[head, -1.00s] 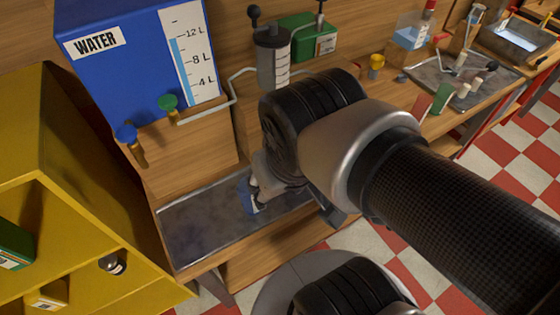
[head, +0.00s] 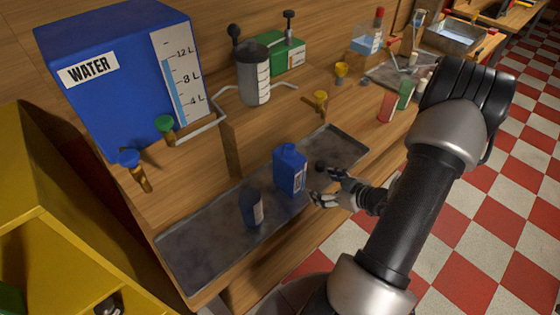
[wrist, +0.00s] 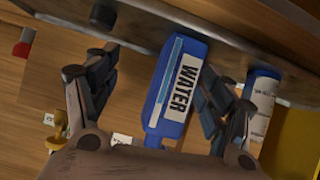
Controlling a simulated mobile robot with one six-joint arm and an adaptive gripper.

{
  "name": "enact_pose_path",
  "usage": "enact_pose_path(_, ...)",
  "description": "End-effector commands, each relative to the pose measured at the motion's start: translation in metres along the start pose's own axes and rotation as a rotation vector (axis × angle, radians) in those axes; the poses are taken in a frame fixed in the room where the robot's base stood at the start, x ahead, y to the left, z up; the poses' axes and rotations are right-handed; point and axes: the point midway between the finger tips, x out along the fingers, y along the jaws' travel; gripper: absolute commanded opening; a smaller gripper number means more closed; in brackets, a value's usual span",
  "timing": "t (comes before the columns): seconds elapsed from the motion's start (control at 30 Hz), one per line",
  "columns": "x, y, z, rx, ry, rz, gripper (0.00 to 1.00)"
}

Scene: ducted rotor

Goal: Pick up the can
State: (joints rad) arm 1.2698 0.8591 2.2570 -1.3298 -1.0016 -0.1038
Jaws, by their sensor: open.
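A blue jug-shaped can (head: 290,172) stands upright on the grey metal tray in the head view. A pale label shows on its side. In the wrist view the blue can (wrist: 165,108) carries a WATER label and appears between my fingers. My gripper (head: 324,188) is open and empty, just right of the can in the head view, with its fingers towards it. The wrist view shows my gripper (wrist: 150,100) with a finger on each side of the can and gaps visible. I cannot tell how far the can reaches between the fingers.
A smaller dark blue container (head: 251,208) stands left of the can on the tray (head: 190,250). It also shows in the wrist view (wrist: 262,98). A blue water tank (head: 118,80) with taps stands behind. A yellow cabinet (head: 70,235) is at left. Red (head: 387,106) and green (head: 405,94) containers stand right.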

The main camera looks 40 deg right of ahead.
Motion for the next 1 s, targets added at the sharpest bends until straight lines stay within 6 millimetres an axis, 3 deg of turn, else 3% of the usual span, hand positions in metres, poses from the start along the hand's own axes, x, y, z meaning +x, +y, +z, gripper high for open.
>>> enact_pose_path(0.03,-0.008,-0.008,0.011,0.035,0.098,-0.012,0.75)
enact_pose_path(0.2,-0.038,-0.028,0.013,0.089,0.395,-0.016,0.75)
enact_pose_path(0.4,-0.058,-0.036,0.008,0.119,0.556,0.001,0.75)
enact_pose_path(0.53,-0.044,-0.037,-0.002,0.118,0.569,-0.001,0.75)
enact_pose_path(1.0,0.035,-0.033,-0.051,0.117,0.565,0.000,0.75)
